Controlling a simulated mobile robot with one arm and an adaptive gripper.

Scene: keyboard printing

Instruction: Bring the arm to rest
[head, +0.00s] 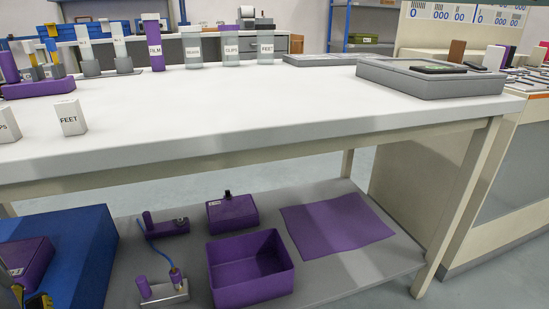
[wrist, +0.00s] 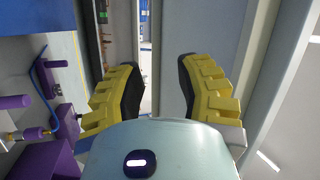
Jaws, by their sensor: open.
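My gripper (wrist: 160,92) shows in the wrist view with its two yellow, dark-padded fingers spread wide apart. Nothing is between them. A pale beam or panel edge and a narrow strip of the room show beyond the gap. In the head view, a small yellow and dark part shows at the bottom left corner, too cropped to tell whether it is my gripper. The rest of my arm is not clearly seen in the head view.
The white table (head: 230,105) holds a FEET box (head: 70,118), labelled tubes and a grey tray (head: 430,82). Its lower shelf (head: 350,270) holds a purple bin (head: 250,268), a purple sheet (head: 337,222) and purple devices. The tabletop middle is clear.

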